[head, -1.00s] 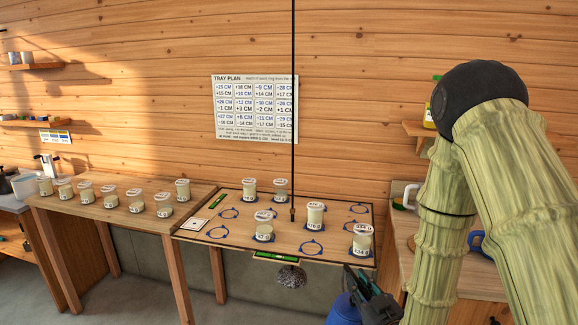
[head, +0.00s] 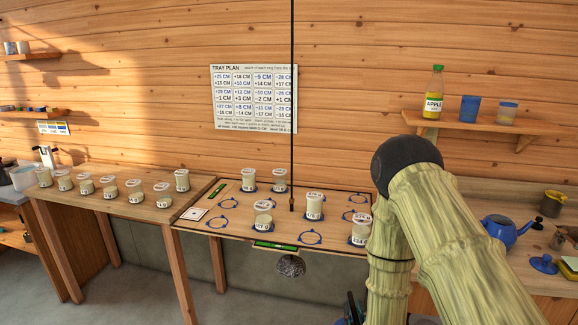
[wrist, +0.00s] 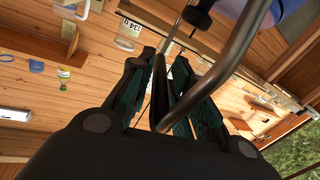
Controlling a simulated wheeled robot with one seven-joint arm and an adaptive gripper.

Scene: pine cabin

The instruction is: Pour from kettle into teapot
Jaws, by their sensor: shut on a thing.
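In the wrist view, my gripper (wrist: 167,62) is shut on the curved grey metal handle of the kettle (wrist: 205,88). Part of a blue body shows at the top right of that view; the rest of the kettle is cut off. In the head view, my arm hides most of the gripper, with only a dark piece low beside the arm. The blue teapot (head: 497,229) stands upright on the right counter, its spout to the right. A blue lid (head: 543,264) lies on the counter beside it. The held kettle is apart from the teapot.
A shelf (head: 480,122) above holds an apple bottle (head: 434,95) and two cups. Left of my arm, a tray table (head: 285,218) carries several jars, with a dark rod (head: 292,120) hanging over it.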

